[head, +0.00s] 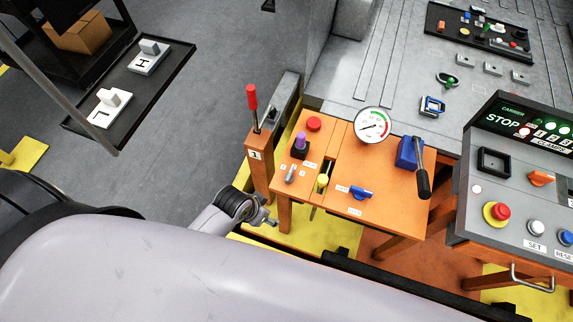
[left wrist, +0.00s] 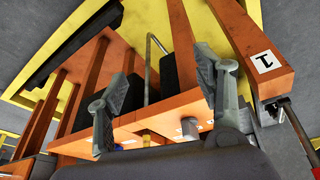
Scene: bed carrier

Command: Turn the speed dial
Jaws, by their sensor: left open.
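The label of the speed dial cannot be read. Two turning knobs show in the head view: an orange knob (head: 541,178) on the grey control panel (head: 480,215) at the right, and a blue knob (head: 361,193) on the orange bench (head: 390,215). My left gripper (head: 266,212) is beside the bench's left front leg, below the top and away from both knobs. In the left wrist view its fingers (left wrist: 163,75) are spread and empty, facing the orange frame. My right gripper is not seen.
The bench carries a pressure gauge (head: 373,125), a blue lever box (head: 408,152), a red button (head: 314,124), and purple (head: 300,142) and yellow (head: 322,182) knobs. A red-handled lever (head: 252,100) stands at its left. The panel has a red emergency button (head: 497,213). Grey floor (head: 190,150) is open at left.

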